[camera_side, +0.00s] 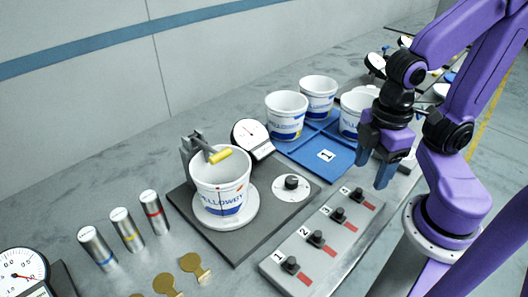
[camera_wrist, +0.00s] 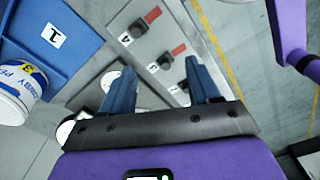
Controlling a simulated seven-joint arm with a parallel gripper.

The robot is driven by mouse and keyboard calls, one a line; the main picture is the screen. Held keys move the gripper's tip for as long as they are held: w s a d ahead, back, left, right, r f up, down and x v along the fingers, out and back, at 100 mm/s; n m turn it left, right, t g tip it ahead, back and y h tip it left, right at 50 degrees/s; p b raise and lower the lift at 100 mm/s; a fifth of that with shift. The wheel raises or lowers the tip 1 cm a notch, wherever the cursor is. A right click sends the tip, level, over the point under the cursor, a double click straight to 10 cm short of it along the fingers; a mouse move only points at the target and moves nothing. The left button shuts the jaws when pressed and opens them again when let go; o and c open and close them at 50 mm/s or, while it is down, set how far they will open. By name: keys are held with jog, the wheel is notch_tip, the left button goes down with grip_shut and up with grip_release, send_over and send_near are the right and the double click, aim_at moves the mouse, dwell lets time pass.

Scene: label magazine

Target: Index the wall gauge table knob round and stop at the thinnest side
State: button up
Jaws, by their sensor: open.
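The wall gauge table's black knob (camera_side: 291,182) stands on a round white dial plate (camera_side: 283,190) on the dark base (camera_side: 258,227), in the side view. A white cup (camera_side: 221,183) sits upright on the white turntable (camera_side: 243,216) left of the knob, with a yellow-tipped gauge arm (camera_side: 217,156) at its rim. A dial gauge (camera_side: 250,138) stands behind. My gripper (camera_side: 378,178) is open and empty, in the air right of the knob, above the switch panel's far end. Its two blue fingers (camera_wrist: 160,92) show apart in the wrist view.
A grey panel (camera_side: 325,247) with numbered black switches and red marks lies in front right of the knob. A blue tray (camera_side: 335,165) marked 1 with several cups is behind. Three metal cylinders (camera_side: 127,230) and brass tokens (camera_side: 194,265) stand or lie at left.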

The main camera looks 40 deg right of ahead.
jog(key=w+a+r+m, duration=0.3)
jog(key=w+m, duration=0.5)
jog(key=m, duration=0.1)
notch_tip(320, 180, up, 3)
jog(key=m, duration=1)
send_over(292, 179)
notch_tip(292, 179, down, 18)
jog(key=shift+w+r, duration=0.1)
jog(key=shift+r, duration=0.15)
jog(key=c, duration=1)
jog(key=shift+c, duration=0.2)
